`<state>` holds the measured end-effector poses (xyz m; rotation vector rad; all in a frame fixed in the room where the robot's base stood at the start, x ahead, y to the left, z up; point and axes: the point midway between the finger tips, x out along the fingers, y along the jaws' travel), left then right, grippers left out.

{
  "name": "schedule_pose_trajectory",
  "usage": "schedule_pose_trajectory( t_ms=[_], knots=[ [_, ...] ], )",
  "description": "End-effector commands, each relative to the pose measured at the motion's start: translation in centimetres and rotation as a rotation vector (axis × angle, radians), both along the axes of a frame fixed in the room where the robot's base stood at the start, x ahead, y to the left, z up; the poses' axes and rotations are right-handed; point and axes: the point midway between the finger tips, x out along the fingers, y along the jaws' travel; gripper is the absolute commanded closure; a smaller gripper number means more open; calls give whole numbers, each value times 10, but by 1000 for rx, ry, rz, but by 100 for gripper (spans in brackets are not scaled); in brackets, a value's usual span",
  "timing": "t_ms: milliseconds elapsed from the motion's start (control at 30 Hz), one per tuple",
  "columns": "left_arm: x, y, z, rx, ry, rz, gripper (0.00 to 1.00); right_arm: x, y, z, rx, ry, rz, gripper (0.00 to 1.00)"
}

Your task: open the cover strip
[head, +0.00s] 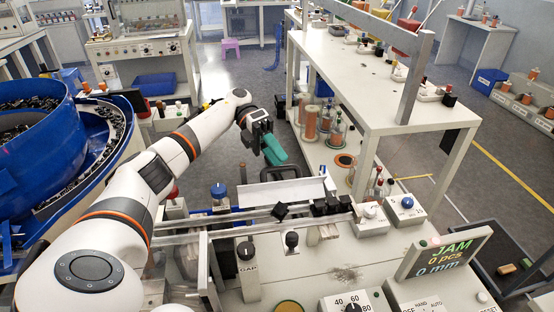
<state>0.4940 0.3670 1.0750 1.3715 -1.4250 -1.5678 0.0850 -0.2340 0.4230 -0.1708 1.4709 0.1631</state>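The linear track (240,224) runs across the bench top, with several black connectors (325,206) along its right part. A long, narrow strip lies along this track; I cannot tell clearly which part is the cover strip or whether it is open. My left gripper (266,138) hangs beyond the track, above a white tray (285,190) and apart from the track. A teal piece (274,150) shows at its end; I cannot tell whether it is held or part of the gripper, nor how far the fingers are apart. My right gripper is not in view.
A blue bowl feeder (75,150) stands at the left. Black knobs (291,241), a blue-knobbed box (405,208) and a display reading JAM, 0 pcs, 0 mm (447,254) stand on the bench. A white table (385,100) with a grey frame stands behind.

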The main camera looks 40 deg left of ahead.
Motion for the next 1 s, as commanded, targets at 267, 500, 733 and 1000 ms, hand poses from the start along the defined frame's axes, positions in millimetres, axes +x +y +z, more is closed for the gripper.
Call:
schedule_pose_trajectory(
  t_ms=[267,500,733,1000],
  knots=[
    [0,0,53,1,-7,0,64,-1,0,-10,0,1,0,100],
    [0,0,86,0,-3,-1,64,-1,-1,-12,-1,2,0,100],
    [0,0,92,0,-1,0,64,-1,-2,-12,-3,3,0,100],
    [-2,-4,95,41,25,-4,88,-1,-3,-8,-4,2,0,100]
  ],
)
